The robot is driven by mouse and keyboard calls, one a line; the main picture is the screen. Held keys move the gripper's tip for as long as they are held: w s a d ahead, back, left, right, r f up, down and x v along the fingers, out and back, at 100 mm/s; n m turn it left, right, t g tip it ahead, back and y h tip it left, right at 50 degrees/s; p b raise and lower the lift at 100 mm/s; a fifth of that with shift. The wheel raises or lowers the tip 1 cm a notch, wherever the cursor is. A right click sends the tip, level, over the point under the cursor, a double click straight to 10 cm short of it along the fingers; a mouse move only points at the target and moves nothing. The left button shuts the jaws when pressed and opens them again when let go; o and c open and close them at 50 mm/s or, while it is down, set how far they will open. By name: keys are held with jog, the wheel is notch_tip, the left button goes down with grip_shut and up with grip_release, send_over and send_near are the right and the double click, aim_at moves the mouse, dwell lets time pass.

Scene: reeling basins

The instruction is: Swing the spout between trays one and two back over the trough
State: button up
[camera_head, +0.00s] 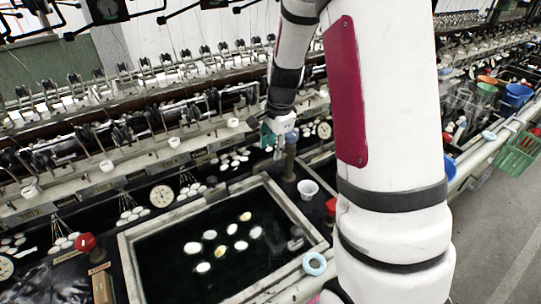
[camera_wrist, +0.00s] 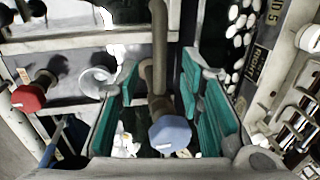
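The spout is a brown-grey pipe with a blue-grey cap. In the wrist view its pipe (camera_wrist: 159,50) runs up from the cap (camera_wrist: 170,134) to the top edge, crossing a pale rim. In the head view the capped post (camera_head: 291,150) stands at the far right corner of the large tray (camera_head: 128,250). My gripper (camera_head: 274,138) is just left of the cap there. In the wrist view my gripper (camera_wrist: 160,95) is open, its teal fingers on either side of the spout, with gaps visible. I cannot tell whether either finger touches it. The spout's lower part is partly hidden.
The tray holds dark water and several white cocoons (camera_head: 203,267). A white cup (camera_head: 308,188) and a red knob (camera_head: 331,206) stand near the post. Reeling machinery (camera_head: 150,130) runs behind.

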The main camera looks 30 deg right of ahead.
aim_at(271, 159)
jog(key=shift+w+f, duration=0.2)
jog(key=shift+f, duration=0.9)
jog(key=shift+w+f, duration=0.2)
jog(key=shift+f, duration=0.9)
grip_shut()
